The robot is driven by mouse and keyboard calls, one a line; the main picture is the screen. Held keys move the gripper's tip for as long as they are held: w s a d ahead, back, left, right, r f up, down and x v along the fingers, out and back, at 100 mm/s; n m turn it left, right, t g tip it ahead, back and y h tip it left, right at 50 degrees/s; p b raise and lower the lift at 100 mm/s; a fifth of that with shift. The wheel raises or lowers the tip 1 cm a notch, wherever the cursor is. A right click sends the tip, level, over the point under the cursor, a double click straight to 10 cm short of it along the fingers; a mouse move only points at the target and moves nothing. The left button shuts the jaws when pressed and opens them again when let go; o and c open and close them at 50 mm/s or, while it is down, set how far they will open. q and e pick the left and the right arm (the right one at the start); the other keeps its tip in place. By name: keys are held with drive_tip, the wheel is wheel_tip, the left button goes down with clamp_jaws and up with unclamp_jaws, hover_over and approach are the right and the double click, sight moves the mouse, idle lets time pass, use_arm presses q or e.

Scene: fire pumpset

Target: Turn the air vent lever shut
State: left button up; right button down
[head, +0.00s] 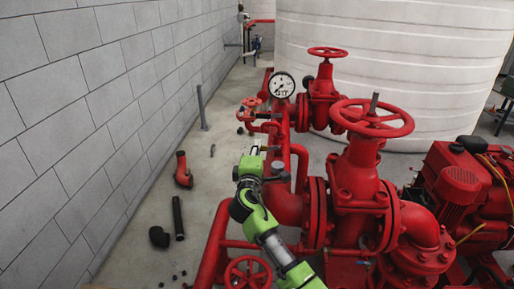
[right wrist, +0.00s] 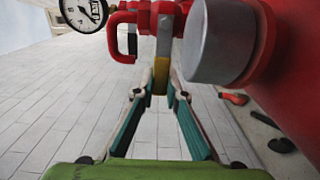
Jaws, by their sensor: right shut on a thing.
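The air vent lever (right wrist: 160,74) shows as a small yellow piece below the red pipework in the right wrist view. My right gripper (right wrist: 161,82) has its two fingertips closed on it from both sides. In the head view my right gripper (head: 254,154) is at the left side of the red pipework, and the lever is mostly hidden by the gripper there. A grey metal valve piece (right wrist: 165,35) sits above the lever. My left gripper is not in view.
A pressure gauge (head: 283,85) stands beyond the gripper. A large grey round cap (right wrist: 215,42) is close on the right in the wrist view. Red handwheels (head: 371,117) and pipes fill the right side. Loose pipe pieces (head: 178,217) lie on the open floor at left.

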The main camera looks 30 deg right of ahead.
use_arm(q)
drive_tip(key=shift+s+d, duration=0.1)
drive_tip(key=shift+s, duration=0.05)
use_arm(e)
drive_tip(key=shift+d+r, duration=0.2)
drive_tip(key=shift+r, duration=0.05)
drive_tip(key=c, duration=2)
unclamp_jaws()
drive_tip(key=shift+s+d+f, duration=0.1)
drive_tip(key=shift+d, duration=0.1)
drive_tip(key=shift+f, duration=0.1)
drive_tip(key=shift+a, duration=0.1)
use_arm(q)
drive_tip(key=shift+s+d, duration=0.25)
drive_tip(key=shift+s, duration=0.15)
use_arm(e)
drive_tip(key=v, duration=1.2)
drive_tip(key=shift+s+d, duration=0.2)
drive_tip(key=shift+d, duration=0.1)
